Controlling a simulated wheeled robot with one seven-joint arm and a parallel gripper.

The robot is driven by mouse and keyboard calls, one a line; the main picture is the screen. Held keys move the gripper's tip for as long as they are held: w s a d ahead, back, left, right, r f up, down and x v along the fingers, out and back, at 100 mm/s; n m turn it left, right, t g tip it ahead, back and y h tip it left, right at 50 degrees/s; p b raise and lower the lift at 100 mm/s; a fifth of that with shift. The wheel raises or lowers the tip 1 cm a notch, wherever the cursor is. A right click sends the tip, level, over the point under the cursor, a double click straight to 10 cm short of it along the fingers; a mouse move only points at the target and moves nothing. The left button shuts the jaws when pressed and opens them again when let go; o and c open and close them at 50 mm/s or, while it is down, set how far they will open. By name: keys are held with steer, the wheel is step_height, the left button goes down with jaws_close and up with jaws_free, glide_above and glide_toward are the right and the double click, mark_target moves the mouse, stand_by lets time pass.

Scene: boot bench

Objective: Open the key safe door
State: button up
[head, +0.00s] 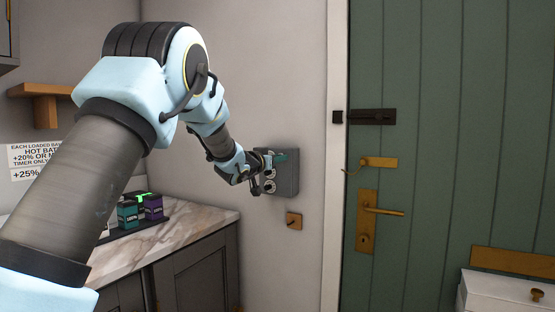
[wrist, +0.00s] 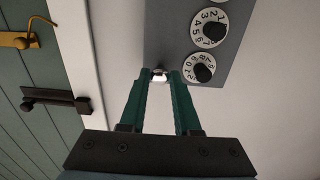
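The key safe (head: 286,180) is a grey box on the wall left of the green door. In the head view my gripper (head: 276,158) is at its upper front and partly covers it. In the wrist view the grey face of the key safe (wrist: 216,68) carries round number dials (wrist: 206,28) with black knobs, and its door looks shut. My gripper (wrist: 160,80) has two green fingers standing apart. A small silver knob (wrist: 159,75) at the edge of the box lies between the fingertips. I cannot tell whether both fingers press on it.
A marble-topped counter (head: 180,232) with small battery-like boxes (head: 140,209) stands at the left. The green door (head: 450,150) has a dark bolt (head: 372,116) and a brass handle (head: 380,210). A small brass wall plate (head: 293,220) sits below the safe. Wall right of the safe is bare.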

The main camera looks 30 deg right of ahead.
jaws_close()
stand_by(1.0)
